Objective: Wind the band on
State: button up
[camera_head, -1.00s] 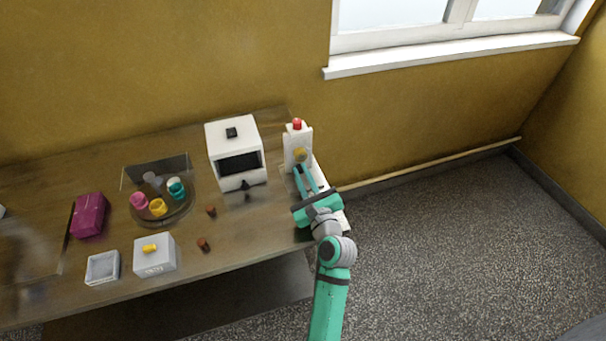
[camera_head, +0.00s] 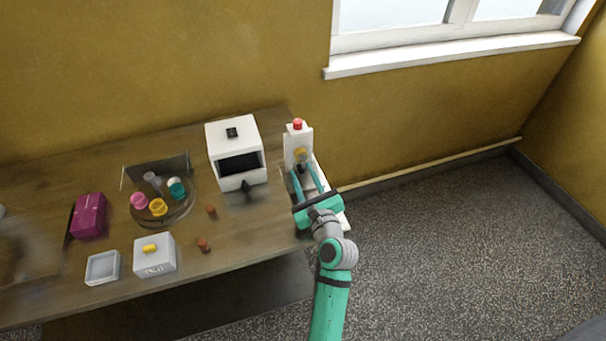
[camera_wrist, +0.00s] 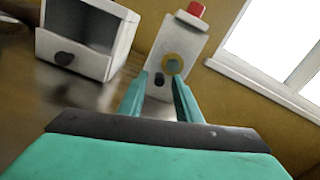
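A white upright unit (camera_head: 291,141) with a red knob (camera_head: 298,124) on top stands at the right end of the table. On its front is a yellow ring with a grey-blue centre (camera_wrist: 172,63), and a dark knob (camera_wrist: 159,79) sits below the ring in the wrist view. My gripper (camera_head: 305,172) is in front of this unit, its two teal fingers apart with nothing visible between them. In the wrist view the fingertips (camera_wrist: 159,82) lie to either side of the dark knob, below the ring. Whether they touch the unit I cannot tell. I cannot make out the band for certain.
A white box with a dark opening (camera_head: 223,138) stands just left of the unit. Further left are a round tray (camera_head: 180,216) with coloured cups, a magenta box (camera_head: 89,215), a grey box with a yellow knob (camera_head: 165,264) and a clear dish (camera_head: 103,268). Small brown pieces lie between.

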jog(key=v, duration=1)
jog(key=shift+s, duration=0.25)
